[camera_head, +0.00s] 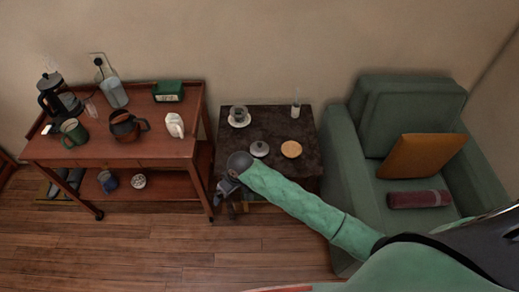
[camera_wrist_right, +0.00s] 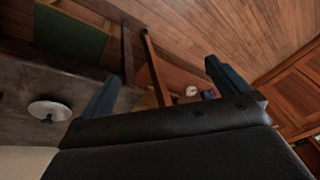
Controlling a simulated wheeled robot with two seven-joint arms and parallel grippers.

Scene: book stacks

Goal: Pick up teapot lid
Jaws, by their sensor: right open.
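A pale grey round lid with a small knob (camera_head: 259,149), which looks like the teapot lid, lies on the small dark side table (camera_head: 270,122). It also shows as a pale disc at the left of the right wrist view (camera_wrist_right: 42,107). My right gripper (camera_head: 226,190) is beyond the table's front left edge, below and left of the lid in the head view. Its two fingers stand wide apart and empty in the wrist view (camera_wrist_right: 168,85). A brown pot with a dark handle (camera_head: 123,127) stands on the wooden trolley. My left gripper is not in view.
A cup on a saucer (camera_head: 239,122), a small bottle (camera_head: 295,111) and a round wooden disc (camera_head: 291,149) share the side table. The wooden trolley (camera_head: 150,152) stands left of it, and a green armchair (camera_head: 345,150) stands right. Bare floor lies in front of the trolley.

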